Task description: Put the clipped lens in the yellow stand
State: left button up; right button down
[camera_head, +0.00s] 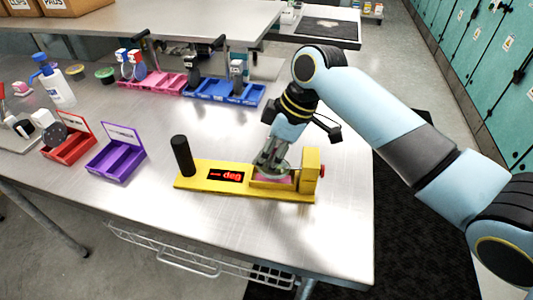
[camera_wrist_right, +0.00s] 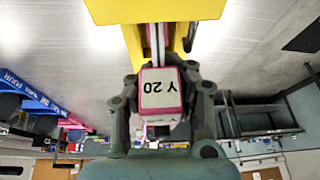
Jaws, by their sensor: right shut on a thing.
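The yellow stand (camera_head: 206,179) lies on the metal table with a black post at its left end, a red "--- deg" display and a raised block at its right end. My right gripper (camera_head: 272,166) is over the stand's right part, beside that block. It is shut on the pink clip of the clipped lens, whose label "Y 20" (camera_wrist_right: 160,92) shows upside down in the wrist view. A thin, edge-on strip runs from the clip toward the stand (camera_wrist_right: 150,11); I cannot tell if it is seated. The gripper mostly hides the lens in the head view. My left gripper is out of view.
A purple tray (camera_head: 121,163) and a red tray (camera_head: 70,152) with raised labels stand left of the stand. Pink and blue bins (camera_head: 247,95) sit at the back. A pump bottle (camera_head: 58,88) stands far left. The table in front of the bins is clear.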

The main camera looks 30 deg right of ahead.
jog(key=c, duration=1.2)
grip_release()
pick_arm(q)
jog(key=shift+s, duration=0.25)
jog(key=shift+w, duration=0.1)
pick_arm(e)
jog(key=shift+d+r, duration=0.1)
jog(key=shift+r, duration=0.2)
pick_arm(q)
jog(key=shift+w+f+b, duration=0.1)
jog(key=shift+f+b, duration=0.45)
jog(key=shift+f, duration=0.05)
pick_arm(e)
jog(key=v, duration=1.1)
jog(key=shift+r, duration=0.25)
jog(key=shift+s, duration=0.15)
